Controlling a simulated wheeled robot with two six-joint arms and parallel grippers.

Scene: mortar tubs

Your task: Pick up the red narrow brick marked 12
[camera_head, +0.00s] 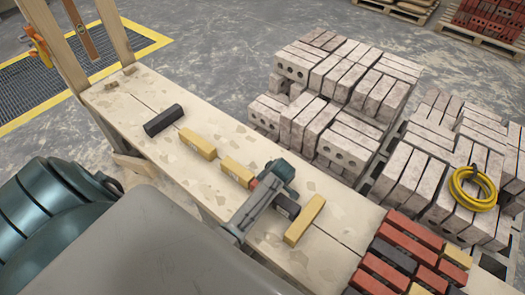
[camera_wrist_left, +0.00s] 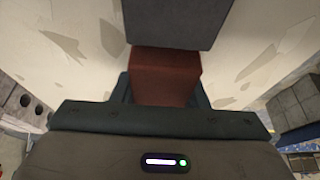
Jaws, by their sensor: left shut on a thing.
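The red narrow brick (camera_wrist_left: 165,75) sits between my left gripper's jaws in the left wrist view, and the jaws are shut on it. No number is readable on it. In the head view my left gripper (camera_head: 265,186) is over the plank, and only a small red patch of the brick (camera_head: 254,183) shows beside it. A dark grey brick (camera_wrist_left: 175,20) is right by the red brick in the wrist view; I cannot tell whether they touch. My right gripper is not in view.
On the wooden plank (camera_head: 335,222) lie a black brick (camera_head: 163,120), yellow bricks (camera_head: 198,144) (camera_head: 237,171) (camera_head: 304,220) and a dark brick (camera_head: 286,206) close to my gripper. Pale brick stacks (camera_head: 345,95) stand behind. Red and dark bricks (camera_head: 408,237) fill the lower right.

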